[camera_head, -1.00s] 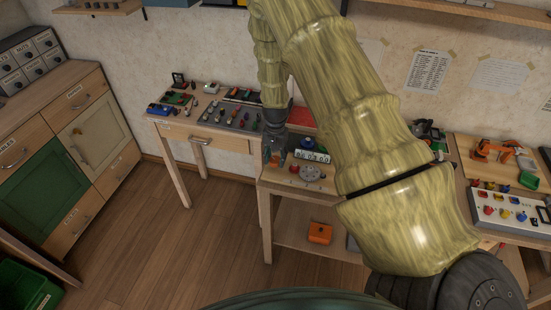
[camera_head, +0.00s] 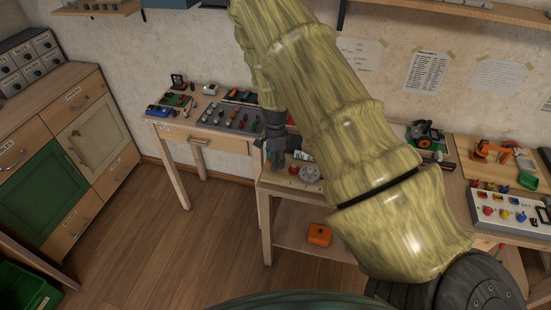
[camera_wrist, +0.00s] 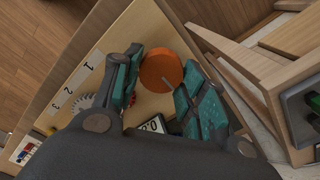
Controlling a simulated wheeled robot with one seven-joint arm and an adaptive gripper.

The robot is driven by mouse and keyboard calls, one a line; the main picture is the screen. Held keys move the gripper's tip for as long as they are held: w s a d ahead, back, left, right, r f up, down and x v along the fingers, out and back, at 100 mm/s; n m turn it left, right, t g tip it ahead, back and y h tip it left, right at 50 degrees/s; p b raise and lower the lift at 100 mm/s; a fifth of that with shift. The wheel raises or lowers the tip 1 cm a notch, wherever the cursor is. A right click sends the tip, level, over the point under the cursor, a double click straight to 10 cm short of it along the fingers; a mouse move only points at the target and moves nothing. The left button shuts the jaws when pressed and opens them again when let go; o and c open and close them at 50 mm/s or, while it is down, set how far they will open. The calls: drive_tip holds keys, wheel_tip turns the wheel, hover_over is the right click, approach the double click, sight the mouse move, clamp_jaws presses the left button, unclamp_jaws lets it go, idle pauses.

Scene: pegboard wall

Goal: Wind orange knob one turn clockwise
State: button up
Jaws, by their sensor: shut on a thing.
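The orange knob (camera_wrist: 160,72) is a round disc with a pale line mark on its face. In the wrist view it sits between the teal-padded fingers of my gripper (camera_wrist: 163,82), which is shut on it. In the head view my gripper (camera_head: 274,158) is at the left end of the small middle table and hides the knob. A number display (camera_wrist: 152,125) shows partly in the wrist view below the knob.
A red knob (camera_head: 293,170) and a grey toothed dial (camera_head: 310,174) are right of my gripper. The dial also shows in the wrist view (camera_wrist: 84,102). An orange box (camera_head: 319,234) lies on the lower shelf. My arm covers the table's right part.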

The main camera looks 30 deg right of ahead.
drive_tip(key=m, duration=0.5)
drive_tip(key=shift+w+r+m+p, duration=0.1)
drive_tip(key=shift+r+m+p, duration=0.05)
drive_tip(key=shift+m+p, duration=0.2)
idle(0.3)
drive_tip(key=o, duration=0.9)
drive_tip(key=shift+o, duration=0.6)
wheel_tip(320, 180, up, 12)
